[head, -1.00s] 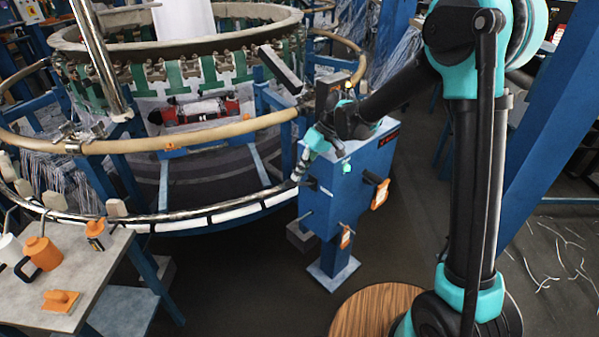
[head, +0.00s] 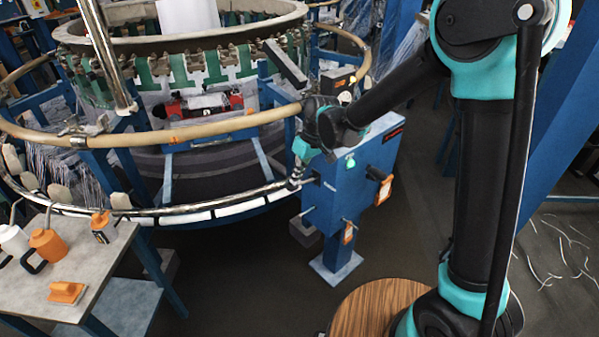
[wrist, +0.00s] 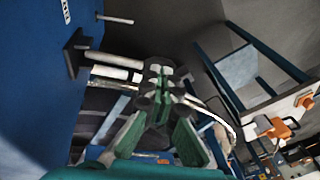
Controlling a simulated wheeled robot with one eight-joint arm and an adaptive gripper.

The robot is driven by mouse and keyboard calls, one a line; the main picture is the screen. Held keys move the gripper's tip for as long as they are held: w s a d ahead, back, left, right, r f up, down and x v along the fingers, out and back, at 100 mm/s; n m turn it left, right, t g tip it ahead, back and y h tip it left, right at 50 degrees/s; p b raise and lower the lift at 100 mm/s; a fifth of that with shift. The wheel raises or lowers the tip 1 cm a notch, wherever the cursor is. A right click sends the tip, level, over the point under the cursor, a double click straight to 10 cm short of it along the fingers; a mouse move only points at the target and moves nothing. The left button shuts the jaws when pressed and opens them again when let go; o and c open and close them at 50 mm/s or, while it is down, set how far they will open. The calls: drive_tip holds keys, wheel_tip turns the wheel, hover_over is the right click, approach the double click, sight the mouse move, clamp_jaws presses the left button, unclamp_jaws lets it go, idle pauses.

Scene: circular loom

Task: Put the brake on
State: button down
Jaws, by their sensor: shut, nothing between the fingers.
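The blue control cabinet (head: 345,205) stands on a post at the right of the loom. My gripper (head: 294,183) is beside its left face, close to the loom's metal ring. In the wrist view the gripper (wrist: 160,76) is shut and empty, with green-padded fingers together. A pale rod (wrist: 118,60) on a dark square plate (wrist: 75,54) sticks out of the cabinet wall and ends near the fingertips; contact cannot be told. A second thin rod (wrist: 115,19) stands on the same wall. I cannot tell which part is the brake.
The loom's metal ring (head: 225,206) and wooden ring (head: 200,132) are close to my arm. An orange-tagged handle (head: 384,190) is on the cabinet's right side. A table (head: 85,270) with an orange jug (head: 47,245) stands at left.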

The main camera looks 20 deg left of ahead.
sight(291, 190)
drive_tip(key=f+t+h, duration=0.1)
drive_tip(key=s+a+f+t, duration=0.1)
drive_tip(key=f+t, duration=0.1)
drive_tip(key=s+f+t+h, duration=0.1)
drive_tip(key=f, duration=0.1)
drive_tip(key=shift+a+n+t+h, duration=0.15)
drive_tip(key=shift+n+t+h, duration=0.15)
drive_tip(key=shift+w+f+t+h, duration=0.1)
drive_tip(key=shift+f+t+h, duration=0.25)
drive_tip(key=shift+f, duration=0.5)
drive_tip(key=shift+w+f+t+h, duration=0.15)
drive_tip(key=shift+f+t, duration=0.3)
drive_tip(key=shift+f, duration=0.35)
drive_tip(key=shift+s, duration=0.15)
